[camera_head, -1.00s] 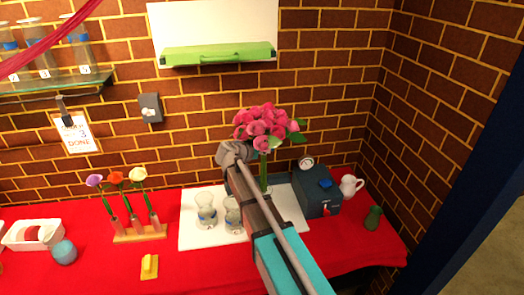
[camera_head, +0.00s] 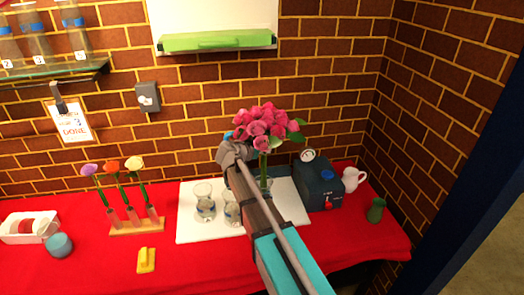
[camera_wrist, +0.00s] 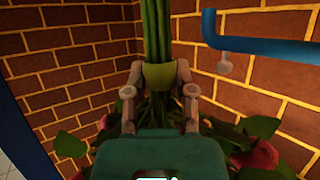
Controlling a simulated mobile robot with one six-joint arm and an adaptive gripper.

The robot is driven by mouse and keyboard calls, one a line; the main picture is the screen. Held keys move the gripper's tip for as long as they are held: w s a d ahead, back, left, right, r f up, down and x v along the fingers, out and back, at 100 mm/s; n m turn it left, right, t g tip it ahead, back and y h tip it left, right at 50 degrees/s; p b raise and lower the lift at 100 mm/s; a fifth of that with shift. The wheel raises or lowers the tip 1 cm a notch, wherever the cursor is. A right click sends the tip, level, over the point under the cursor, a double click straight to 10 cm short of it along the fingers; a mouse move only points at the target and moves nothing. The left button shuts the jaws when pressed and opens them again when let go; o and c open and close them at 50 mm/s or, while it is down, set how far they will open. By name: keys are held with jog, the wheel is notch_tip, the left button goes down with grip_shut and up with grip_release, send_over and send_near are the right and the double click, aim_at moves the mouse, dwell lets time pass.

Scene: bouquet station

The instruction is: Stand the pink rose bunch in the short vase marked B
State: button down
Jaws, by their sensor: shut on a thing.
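The pink rose bunch (camera_head: 265,122) is upright above the white mat, its blooms at the top and green stems (camera_head: 263,165) hanging down. My gripper (camera_wrist: 160,92) is shut on the stems at a yellow-green band (camera_wrist: 159,75) in the wrist view. There the stems run to the top of the picture and leaves and blooms show at the bottom. Two short glass vases, one at left (camera_head: 204,204) and one beside my arm (camera_head: 232,212), stand on the mat. Their letters are too small to read. My arm hides part of the mat below the bunch, and I cannot tell whether the stem ends are inside a vase.
A dark blue box (camera_head: 319,187) with a gauge stands right of the mat (camera_head: 190,228), near a white jug (camera_head: 352,179) and a green vase (camera_head: 376,210). A rack of single flowers (camera_head: 137,225) and a yellow block (camera_head: 146,260) are at left. Brick wall stands close behind.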

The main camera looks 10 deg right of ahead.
aim_at(262, 168)
jog(key=shift+f+b, duration=3.55)
jog(key=shift+f, duration=0.2)
jog(key=shift+f+b, duration=0.6)
jog(key=shift+c, duration=1.8)
grip_release()
jog(key=shift+s+d, duration=0.1)
jog(key=shift+s, duration=0.05)
